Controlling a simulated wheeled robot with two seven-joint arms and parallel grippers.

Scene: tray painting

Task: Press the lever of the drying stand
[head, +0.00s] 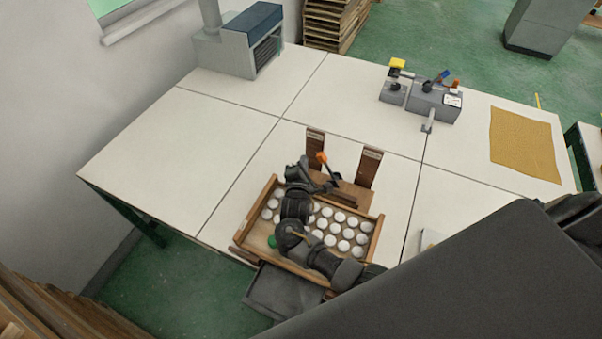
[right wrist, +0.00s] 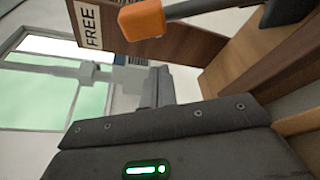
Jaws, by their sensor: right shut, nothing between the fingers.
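The drying stand (head: 343,191) stands at the back edge of the wooden tray, with two brown uprights. Its lever has an orange knob (head: 321,157), which stands up between the uprights. In the right wrist view the orange knob (right wrist: 141,20) and its grey rod are at the top, in front of a brown board labelled FREE (right wrist: 91,27). My right gripper (head: 318,183) is shut and empty, just below the knob in the head view. Its shut fingers (right wrist: 158,88) show below the knob in the wrist view. I cannot tell whether they touch the lever. My left gripper is out of view.
A dark bin (head: 280,291) is in front. A grey device (head: 434,103) and a tan mat (head: 525,143) lie right.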

